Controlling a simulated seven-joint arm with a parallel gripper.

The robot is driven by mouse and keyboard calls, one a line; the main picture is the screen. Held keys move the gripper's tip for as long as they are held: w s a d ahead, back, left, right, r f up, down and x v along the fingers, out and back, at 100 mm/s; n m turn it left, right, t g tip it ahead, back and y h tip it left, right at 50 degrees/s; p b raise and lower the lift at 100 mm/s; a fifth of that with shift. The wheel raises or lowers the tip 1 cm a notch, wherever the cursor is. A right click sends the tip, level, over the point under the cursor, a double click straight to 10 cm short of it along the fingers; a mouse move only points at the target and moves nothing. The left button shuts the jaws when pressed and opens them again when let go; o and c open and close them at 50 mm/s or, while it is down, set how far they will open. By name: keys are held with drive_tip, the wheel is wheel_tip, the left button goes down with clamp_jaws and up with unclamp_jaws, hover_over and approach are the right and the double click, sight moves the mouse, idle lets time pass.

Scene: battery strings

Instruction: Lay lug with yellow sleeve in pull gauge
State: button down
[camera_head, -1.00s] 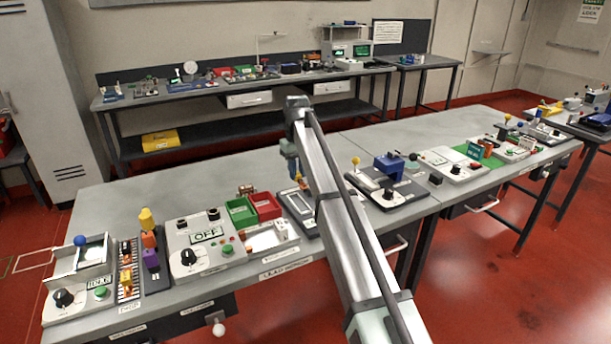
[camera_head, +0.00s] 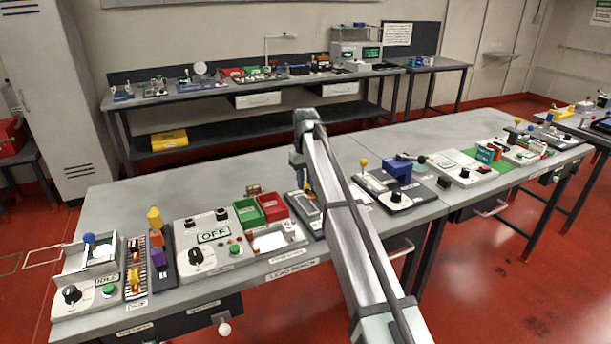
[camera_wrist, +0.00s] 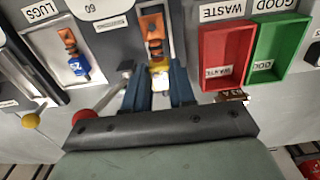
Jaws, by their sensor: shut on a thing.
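In the wrist view, my gripper (camera_wrist: 159,92) has its blue fingers on either side of the yellow sleeve of a lug (camera_wrist: 160,75). The lug's orange-copper end points up the picture, over the narrow grey bed of the pull gauge (camera_wrist: 175,30). I cannot tell whether the lug touches the bed. In the head view, the gauge (camera_head: 304,205) is partly behind my arm. A second lug, with a blue sleeve (camera_wrist: 79,66), lies in the LUGS tray (camera_wrist: 50,42).
The red waste bin (camera_wrist: 222,50) and green good bin (camera_wrist: 272,50) stand right of the gauge in the wrist view. A red-knobbed lever (camera_wrist: 86,116) and a yellow ball (camera_wrist: 30,120) lie to the left. Bare bench (camera_head: 160,190) lies behind the devices.

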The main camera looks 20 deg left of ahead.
drive_tip(key=shift+f, duration=2.7)
drive_tip(key=shift+f, duration=0.2)
drive_tip(key=c, duration=0.8)
unclamp_jaws()
drive_tip(key=shift+c, duration=0.2)
drive_tip(key=shift+r, duration=0.1)
wheel_tip(320, 180, up, 14)
drive_tip(key=shift+f, duration=0.2)
